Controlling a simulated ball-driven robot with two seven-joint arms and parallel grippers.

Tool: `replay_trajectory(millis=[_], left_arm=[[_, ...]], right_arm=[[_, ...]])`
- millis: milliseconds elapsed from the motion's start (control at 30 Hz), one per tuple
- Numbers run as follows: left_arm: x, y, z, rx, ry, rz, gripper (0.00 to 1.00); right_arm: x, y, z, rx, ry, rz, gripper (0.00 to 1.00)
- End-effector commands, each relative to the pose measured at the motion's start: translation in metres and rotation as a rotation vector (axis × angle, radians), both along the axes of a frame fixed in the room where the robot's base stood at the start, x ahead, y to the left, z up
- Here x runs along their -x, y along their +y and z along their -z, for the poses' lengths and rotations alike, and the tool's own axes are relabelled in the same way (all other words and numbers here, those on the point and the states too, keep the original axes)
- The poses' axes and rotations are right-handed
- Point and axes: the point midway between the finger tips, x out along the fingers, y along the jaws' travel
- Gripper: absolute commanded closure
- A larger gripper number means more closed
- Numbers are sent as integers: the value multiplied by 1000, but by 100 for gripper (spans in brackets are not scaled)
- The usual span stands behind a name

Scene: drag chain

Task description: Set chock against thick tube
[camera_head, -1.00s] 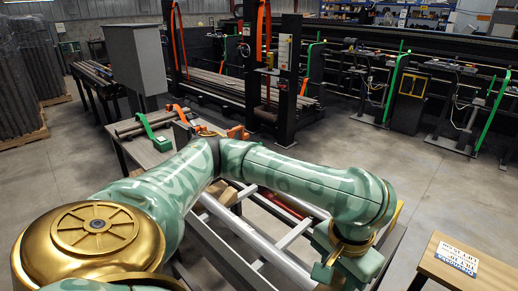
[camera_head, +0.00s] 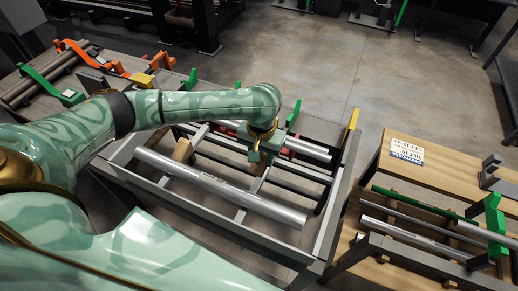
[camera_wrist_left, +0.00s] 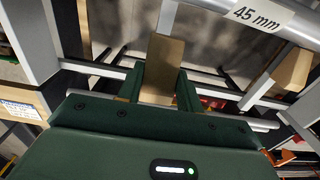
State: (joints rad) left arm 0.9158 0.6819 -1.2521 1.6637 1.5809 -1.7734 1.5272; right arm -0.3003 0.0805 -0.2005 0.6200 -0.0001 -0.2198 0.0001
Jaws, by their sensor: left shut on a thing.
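My left gripper (camera_head: 262,160) is over the grey frame in the head view, pointing down. In the left wrist view its green fingers (camera_wrist_left: 160,88) are shut on a wooden chock (camera_wrist_left: 163,62). The thick silver tube (camera_head: 215,187) lies along the near side of the frame. Its 45 mm label (camera_wrist_left: 258,13) shows in the wrist view, and the held chock is apart from it. A second wooden chock (camera_head: 183,150) sits beside the tube's left part; it also shows in the wrist view (camera_wrist_left: 293,70). My right gripper is not in view.
A thinner tube (camera_head: 306,148) lies on the frame's far side. Grey crossbars (camera_head: 202,133) span the frame (camera_head: 327,232), with open gaps between. A wooden table (camera_head: 430,170) with rods and green brackets stands right. A yellow post (camera_head: 352,119) rises at the frame's right corner.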

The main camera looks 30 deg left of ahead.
Motion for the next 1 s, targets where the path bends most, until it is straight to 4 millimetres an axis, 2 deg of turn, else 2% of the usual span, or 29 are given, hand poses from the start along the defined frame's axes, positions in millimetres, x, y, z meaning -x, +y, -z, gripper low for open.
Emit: replay_trajectory(millis=[367, 667, 1000], left_arm=[[0, 0, 0, -1, 0, 0, 87], [1, 0, -3, -2, -1, -2, 87], [7, -1, 26, -1, 2, 0, 87]], right_arm=[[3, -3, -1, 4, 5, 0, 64], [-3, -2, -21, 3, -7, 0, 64], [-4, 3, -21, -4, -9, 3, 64]])
